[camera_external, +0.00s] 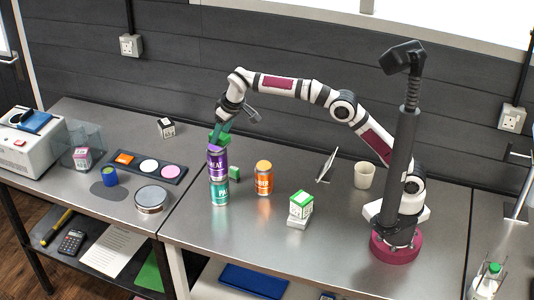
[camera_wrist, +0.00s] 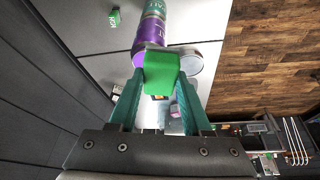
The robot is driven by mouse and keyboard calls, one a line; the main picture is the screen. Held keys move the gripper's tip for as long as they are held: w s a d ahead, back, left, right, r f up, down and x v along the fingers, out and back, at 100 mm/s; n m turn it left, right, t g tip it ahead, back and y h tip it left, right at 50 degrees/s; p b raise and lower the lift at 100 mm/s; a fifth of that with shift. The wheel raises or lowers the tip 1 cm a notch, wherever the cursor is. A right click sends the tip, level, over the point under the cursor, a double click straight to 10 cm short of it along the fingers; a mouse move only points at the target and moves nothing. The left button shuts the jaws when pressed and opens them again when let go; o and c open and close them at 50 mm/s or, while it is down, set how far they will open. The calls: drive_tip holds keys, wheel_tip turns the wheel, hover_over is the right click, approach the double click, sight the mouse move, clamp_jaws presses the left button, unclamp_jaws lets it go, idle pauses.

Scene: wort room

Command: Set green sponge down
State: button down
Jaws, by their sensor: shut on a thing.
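My gripper (camera_external: 219,138) is shut on the green sponge (camera_wrist: 161,72), which sits between its two teal fingers in the wrist view. In the external view the sponge is hard to tell apart from the fingers. They are right at the top of a purple can (camera_external: 217,166). The purple can stands upright on a teal can (camera_external: 219,193), and it also shows just beyond the sponge in the wrist view (camera_wrist: 151,35). I cannot tell whether the sponge touches the purple can's lid.
An orange can (camera_external: 264,181) stands to the right of the stack, with a small green block (camera_external: 234,173) between. A green-topped cube (camera_external: 301,204) and a cream cup (camera_external: 364,175) are farther right.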

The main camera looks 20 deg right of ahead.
drive_tip(key=w+d+m, duration=0.1)
drive_tip(key=w+d, duration=0.5)
drive_tip(key=d, duration=0.4)
drive_tip(key=w+d, duration=0.5)
drive_tip(key=d, duration=0.5)
drive_tip(key=w+d+m, duration=0.1)
drive_tip(key=w+d, duration=0.5)
drive_tip(key=d, duration=0.4)
drive_tip(key=shift+t, duration=0.3)
drive_tip(key=f, duration=2.8)
drive_tip(key=shift+s+a, duration=0.15)
drive_tip(key=shift+s, duration=0.1)
drive_tip(key=shift+c, duration=1.7)
unclamp_jaws()
